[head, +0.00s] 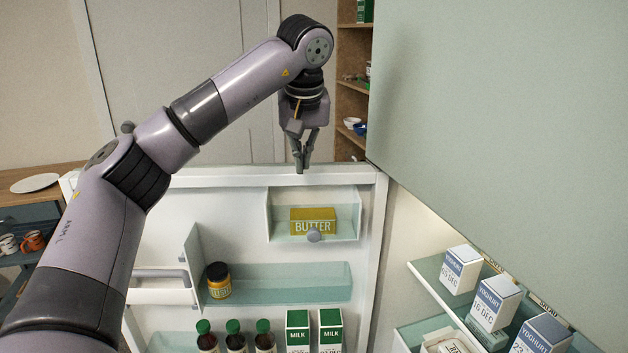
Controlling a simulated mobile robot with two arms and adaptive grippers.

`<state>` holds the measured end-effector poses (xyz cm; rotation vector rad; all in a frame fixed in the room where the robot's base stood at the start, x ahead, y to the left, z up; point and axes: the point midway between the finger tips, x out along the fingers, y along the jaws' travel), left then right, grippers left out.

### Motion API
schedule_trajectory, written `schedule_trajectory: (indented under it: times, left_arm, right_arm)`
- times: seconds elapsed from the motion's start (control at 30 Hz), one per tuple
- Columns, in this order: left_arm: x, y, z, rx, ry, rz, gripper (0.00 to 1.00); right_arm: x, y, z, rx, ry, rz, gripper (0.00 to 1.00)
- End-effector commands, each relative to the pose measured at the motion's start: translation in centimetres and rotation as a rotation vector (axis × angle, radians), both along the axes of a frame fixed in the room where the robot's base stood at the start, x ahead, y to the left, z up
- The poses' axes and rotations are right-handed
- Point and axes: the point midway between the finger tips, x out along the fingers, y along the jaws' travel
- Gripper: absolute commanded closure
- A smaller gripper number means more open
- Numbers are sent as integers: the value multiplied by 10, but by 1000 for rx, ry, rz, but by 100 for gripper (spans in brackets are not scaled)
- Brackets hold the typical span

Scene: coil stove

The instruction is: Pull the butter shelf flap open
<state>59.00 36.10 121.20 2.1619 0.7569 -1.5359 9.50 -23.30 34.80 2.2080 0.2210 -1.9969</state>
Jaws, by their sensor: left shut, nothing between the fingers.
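The butter shelf (269,215) is a small white compartment high on the inside of the open fridge door. Its see-through bluish flap (345,226) seems to stand upright across the front, with a round grey knob (314,235) low in its middle. A yellow butter pack (313,216) shows behind it. My left gripper (300,169) points down above the shelf, near the door's top edge. Its fingers are shut and empty, apart from the knob and flap. My right gripper is not in view.
Below on the door, a shelf holds a jar (218,280); lower still are bottles (236,340) and milk cartons (299,332). Yoghurt cartons (461,269) stand inside the fridge at right. A large pale green panel (500,110) fills the upper right. Space before the butter shelf looks clear.

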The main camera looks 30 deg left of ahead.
Motion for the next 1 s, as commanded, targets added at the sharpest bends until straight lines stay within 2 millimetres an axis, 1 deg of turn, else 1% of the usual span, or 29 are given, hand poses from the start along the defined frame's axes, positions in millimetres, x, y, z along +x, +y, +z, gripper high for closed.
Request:
schedule_trajectory:
  times: [0.07, 0.17, 0.33, 0.53, 0.7, 1.0]
  left_arm:
    - [1, 3, -6, 4, 5, 3, 100]
    - [4, 6, -21, 3, 6, 2, 100]
    - [12, 12, -52, 1, 7, 2, 100]
    - [20, 17, -80, 0, 4, 1, 100]
    - [24, 19, -92, 0, 4, 1, 100]
    - [23, 19, -97, 0, 11, -1, 100]
  right_arm:
    - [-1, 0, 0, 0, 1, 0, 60]
    - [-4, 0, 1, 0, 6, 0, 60]
    - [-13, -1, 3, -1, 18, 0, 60]
    - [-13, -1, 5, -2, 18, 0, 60]
    - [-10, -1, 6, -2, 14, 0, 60]
    - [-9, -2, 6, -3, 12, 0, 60]
